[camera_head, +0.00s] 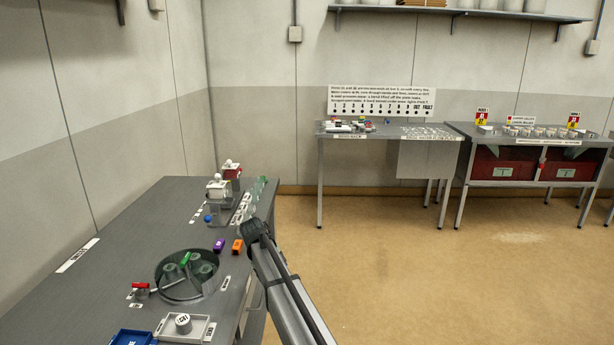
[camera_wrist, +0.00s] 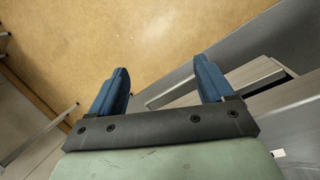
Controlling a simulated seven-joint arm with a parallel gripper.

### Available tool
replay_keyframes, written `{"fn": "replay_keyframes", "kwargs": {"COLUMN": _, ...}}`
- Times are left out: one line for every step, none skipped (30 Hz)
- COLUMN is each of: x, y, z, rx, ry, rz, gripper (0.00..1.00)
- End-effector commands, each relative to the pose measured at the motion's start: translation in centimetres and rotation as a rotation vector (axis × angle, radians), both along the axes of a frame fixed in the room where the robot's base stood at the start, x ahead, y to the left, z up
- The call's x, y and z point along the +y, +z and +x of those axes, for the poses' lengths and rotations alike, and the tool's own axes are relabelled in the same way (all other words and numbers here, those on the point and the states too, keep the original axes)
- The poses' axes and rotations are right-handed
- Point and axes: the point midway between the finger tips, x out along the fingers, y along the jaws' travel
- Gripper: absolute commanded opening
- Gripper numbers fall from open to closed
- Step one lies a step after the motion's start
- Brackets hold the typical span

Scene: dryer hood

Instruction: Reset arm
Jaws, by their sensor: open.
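My arm reaches in from the lower right in the head view, over the right edge of the near grey bench (camera_head: 110,240). The gripper itself cannot be made out there. In the wrist view my gripper (camera_wrist: 162,85) shows two blue fingers spread apart, with nothing between them. Beyond the fingers are the tan floor and grey metal edges. The fingers touch nothing that I can see.
A round dark hood (camera_head: 160,270) with a green handle is on the near bench. Purple (camera_head: 219,246) and orange (camera_head: 237,246) blocks lie beside my arm. A back table (camera_head: 375,137) and a bench with red bins (camera_head: 505,165) stand far off. Open floor (camera_head: 420,260) lies right.

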Motion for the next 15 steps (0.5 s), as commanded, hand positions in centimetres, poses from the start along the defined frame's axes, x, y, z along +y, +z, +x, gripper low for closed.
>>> {"fn": "replay_keyframes", "kwargs": {"x": -3.3, "y": -2.1, "z": -2.0, "rx": 0.002, "ry": -0.054, "rz": 0.018, "gripper": 0.81}}
{"fn": "replay_keyframes", "kwargs": {"x": -4.6, "y": -3.0, "z": -2.6, "rx": -0.001, "ry": -0.086, "rz": 0.03, "gripper": 0.81}}
{"fn": "replay_keyframes", "kwargs": {"x": -6.5, "y": -4.4, "z": -3.6, "rx": -0.002, "ry": -0.129, "rz": 0.045, "gripper": 0.81}}
{"fn": "replay_keyframes", "kwargs": {"x": -7.9, "y": -5.3, "z": -4.3, "rx": -0.004, "ry": -0.16, "rz": 0.058, "gripper": 0.81}}
{"fn": "replay_keyframes", "kwargs": {"x": -9.3, "y": -6.3, "z": -5.1, "rx": -0.006, "ry": -0.194, "rz": 0.07, "gripper": 0.81}}
{"fn": "replay_keyframes", "kwargs": {"x": -11.1, "y": -7.5, "z": -6.3, "rx": -0.008, "ry": -0.24, "rz": 0.087, "gripper": 0.81}}
{"fn": "replay_keyframes", "kwargs": {"x": -12.4, "y": -8.4, "z": -7.2, "rx": -0.01, "ry": -0.275, "rz": 0.1, "gripper": 0.81}}
{"fn": "replay_keyframes", "kwargs": {"x": -13.8, "y": -9.3, "z": -8.2, "rx": -0.011, "ry": -0.311, "rz": 0.112, "gripper": 0.81}}
{"fn": "replay_keyframes", "kwargs": {"x": -15.4, "y": -10.4, "z": -9.5, "rx": -0.014, "ry": -0.36, "rz": 0.129, "gripper": 0.81}}
{"fn": "replay_keyframes", "kwargs": {"x": -16.8, "y": -11.3, "z": -10.6, "rx": -0.016, "ry": -0.398, "rz": 0.14, "gripper": 0.81}}
{"fn": "replay_keyframes", "kwargs": {"x": -18.0, "y": -12.0, "z": -11.7, "rx": -0.019, "ry": -0.437, "rz": 0.154, "gripper": 0.81}}
{"fn": "replay_keyframes", "kwargs": {"x": -19.6, "y": -13.1, "z": -13.2, "rx": -0.02, "ry": -0.489, "rz": 0.171, "gripper": 0.81}}
{"fn": "replay_keyframes", "kwargs": {"x": -20.8, "y": -13.8, "z": -14.4, "rx": -0.023, "ry": -0.529, "rz": 0.183, "gripper": 0.81}}
{"fn": "replay_keyframes", "kwargs": {"x": -21.8, "y": -14.4, "z": -15.5, "rx": -0.024, "ry": -0.568, "rz": 0.196, "gripper": 0.81}}
{"fn": "replay_keyframes", "kwargs": {"x": -23.1, "y": -15.2, "z": -17.0, "rx": -0.027, "ry": -0.619, "rz": 0.211, "gripper": 0.81}}
